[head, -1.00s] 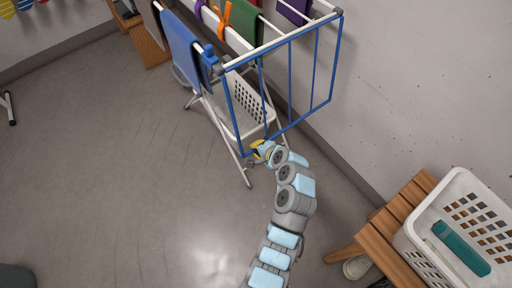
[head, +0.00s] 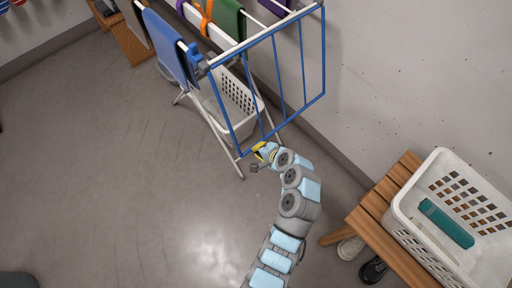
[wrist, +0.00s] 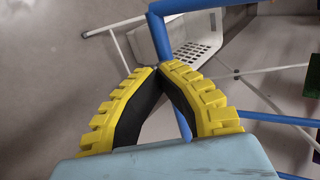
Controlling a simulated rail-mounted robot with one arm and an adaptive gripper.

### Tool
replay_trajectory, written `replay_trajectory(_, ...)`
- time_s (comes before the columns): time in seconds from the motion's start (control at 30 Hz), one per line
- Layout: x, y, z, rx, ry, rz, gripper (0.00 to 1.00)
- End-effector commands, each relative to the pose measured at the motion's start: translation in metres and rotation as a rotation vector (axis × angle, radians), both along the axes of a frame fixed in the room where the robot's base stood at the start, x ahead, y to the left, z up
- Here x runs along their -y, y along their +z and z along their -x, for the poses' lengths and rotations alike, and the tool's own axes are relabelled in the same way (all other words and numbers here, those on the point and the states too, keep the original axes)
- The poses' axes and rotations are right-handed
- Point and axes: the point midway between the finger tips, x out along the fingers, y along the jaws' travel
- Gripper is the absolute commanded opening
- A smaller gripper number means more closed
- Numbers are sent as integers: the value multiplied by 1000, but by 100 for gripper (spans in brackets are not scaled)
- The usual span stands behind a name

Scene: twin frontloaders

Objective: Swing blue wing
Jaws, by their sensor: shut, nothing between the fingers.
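The blue wing (head: 277,76) is a blue-barred frame hinged at the near end of a white drying rack. It hangs out toward the right, in front of the wall. In the wrist view a thick blue bar (wrist: 160,38) of it runs just beyond my fingertips, with another bar to the right. My gripper (head: 258,155) is by the wing's lower near corner. Its yellow-padded fingers (wrist: 152,72) meet at the tips with nothing between them. I cannot tell if they touch the bar.
A white basket (head: 232,105) sits under the rack. Blue (head: 165,48) and green (head: 226,18) cloths hang on the rack. At right a wooden bench (head: 372,212) carries a white basket (head: 400,205) with a teal item; shoes lie below.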

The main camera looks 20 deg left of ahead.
Motion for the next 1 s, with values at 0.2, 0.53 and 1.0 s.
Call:
replay_trajectory(0.2,1,1,1,0,0,0,0)
replay_trajectory(0.53,21,12,12,-2,0,-1,0)
replay_trajectory(1.0,49,25,27,1,-1,-1,0)
